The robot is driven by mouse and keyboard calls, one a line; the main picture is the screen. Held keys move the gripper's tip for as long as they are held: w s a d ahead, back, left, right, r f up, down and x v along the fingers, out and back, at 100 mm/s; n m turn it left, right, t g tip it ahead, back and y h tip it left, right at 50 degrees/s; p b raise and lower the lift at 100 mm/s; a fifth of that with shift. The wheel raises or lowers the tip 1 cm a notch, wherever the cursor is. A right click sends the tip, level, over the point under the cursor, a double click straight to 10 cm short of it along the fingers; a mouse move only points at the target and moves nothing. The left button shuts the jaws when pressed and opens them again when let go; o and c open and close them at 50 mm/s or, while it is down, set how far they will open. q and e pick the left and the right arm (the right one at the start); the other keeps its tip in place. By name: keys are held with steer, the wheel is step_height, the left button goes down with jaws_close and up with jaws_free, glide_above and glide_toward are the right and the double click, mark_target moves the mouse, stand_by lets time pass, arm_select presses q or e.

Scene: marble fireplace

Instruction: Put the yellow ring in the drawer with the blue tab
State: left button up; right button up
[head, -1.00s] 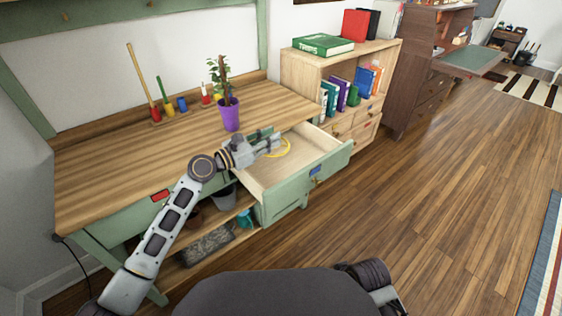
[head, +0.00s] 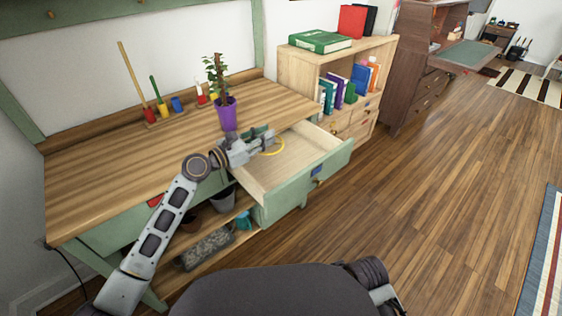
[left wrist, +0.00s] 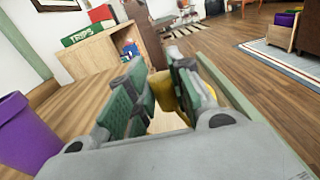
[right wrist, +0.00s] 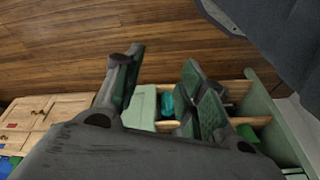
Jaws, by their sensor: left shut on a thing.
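The yellow ring (head: 276,150) is in my left gripper (head: 267,142), over the back part of the open drawer (head: 289,162). I cannot tell whether the ring touches the drawer floor. The blue tab (head: 316,171) is on this drawer's green front. In the left wrist view the gripper (left wrist: 160,88) is shut on the ring (left wrist: 164,92), partly hidden by the fingers. My right gripper (right wrist: 160,88) is open and empty in the right wrist view, its fingers well apart. The head view does not show its fingertips.
A plant in a purple pot (head: 227,115) stands on the wooden desk (head: 120,160) close behind my left gripper. A red tab (head: 155,200) marks the desk's front at left. A bookshelf (head: 300,65) stands beyond the drawer.

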arm_select(q)
step_height(320, 180, down, 6)
steer(key=b, duration=0.3)
steer(key=shift+f, duration=0.15)
arm_select(e)
steer(key=shift+w+a+f+t+y, duration=0.25)
steer(key=shift+a+f+t+y, duration=0.25)
steer(key=shift+a+f, duration=0.4)
steer(key=shift+d, duration=0.1)
arm_select(q)
step_height(320, 180, down, 4)
steer(key=shift+r+b, duration=0.15)
steer(key=shift+b, duration=1.1)
arm_select(e)
steer(key=shift+t+y, duration=0.3)
steer(key=shift+t, duration=0.2)
steer(key=f, duration=0.1)
steer(key=a+f, duration=0.1)
steer(key=f, duration=0.2)
steer(key=shift+w+a+f, duration=0.15)
steer(key=shift+w+f, duration=0.1)
steer(key=shift+w, duration=0.1)
arm_select(q)
steer(key=shift+f, duration=0.55)
arm_select(e)
steer(key=shift+f, duration=0.2)
